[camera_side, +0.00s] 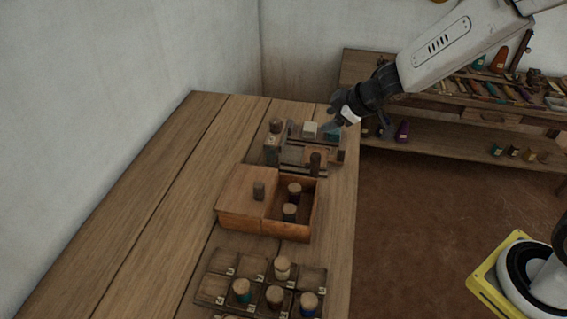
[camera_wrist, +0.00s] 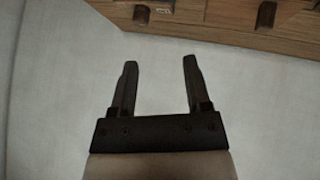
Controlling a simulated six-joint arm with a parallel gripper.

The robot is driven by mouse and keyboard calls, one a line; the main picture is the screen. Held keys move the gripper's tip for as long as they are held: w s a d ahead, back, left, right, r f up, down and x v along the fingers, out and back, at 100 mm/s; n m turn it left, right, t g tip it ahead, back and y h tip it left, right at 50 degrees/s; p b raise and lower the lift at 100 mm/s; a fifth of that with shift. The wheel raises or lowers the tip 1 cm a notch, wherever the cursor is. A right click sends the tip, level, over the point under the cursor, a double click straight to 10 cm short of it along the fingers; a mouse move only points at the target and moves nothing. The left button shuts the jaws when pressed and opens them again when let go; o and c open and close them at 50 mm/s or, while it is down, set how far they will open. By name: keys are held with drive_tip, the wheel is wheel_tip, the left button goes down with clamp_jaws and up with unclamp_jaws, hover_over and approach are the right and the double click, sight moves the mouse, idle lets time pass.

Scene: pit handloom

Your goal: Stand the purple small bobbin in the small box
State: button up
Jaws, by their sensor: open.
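My gripper (camera_side: 338,122) is at the far end of the table, above or just beside the small wooden rack there; I cannot tell its exact height. In the wrist view its two fingers (camera_wrist: 160,64) are apart with nothing between them. A wooden box (camera_side: 312,212) with its lid pushed to the left stands mid-table; two bobbins (camera_side: 294,189) stand in its open part. A bobbin with a dark bluish or purple band (camera_side: 309,304) stands in the compartmented tray near the bottom; its exact colour is unclear. A purple item (camera_side: 402,131) stands on the low shelf behind.
The compartmented tray (camera_side: 213,287) holds several bobbins. The rack (camera_side: 292,156) carries upright posts and small blocks. The table's left side (camera_side: 150,200) is clear. Shelves (camera_side: 450,145) with many items stand behind.

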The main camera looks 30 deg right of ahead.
drive_tip(key=s+d+f+m+g+h, duration=0.1)
drive_tip(key=s+m+g, duration=0.1)
drive_tip(key=s, duration=0.4)
drive_tip(key=s+d+f+m+g, duration=0.1)
drive_tip(key=s+d+m, duration=0.1)
drive_tip(key=s, duration=0.5)
drive_tip(key=s+d+f+m+g+h, duration=0.1)
drive_tip(key=s+m+g, duration=0.1)
drive_tip(key=s+m, duration=0.2)
drive_tip(key=s, duration=0.2)
drive_tip(key=shift+s+d+m+g+h, duration=0.25)
drive_tip(key=shift+s+m+g+h, duration=0.05)
drive_tip(key=shift+s, duration=0.05)
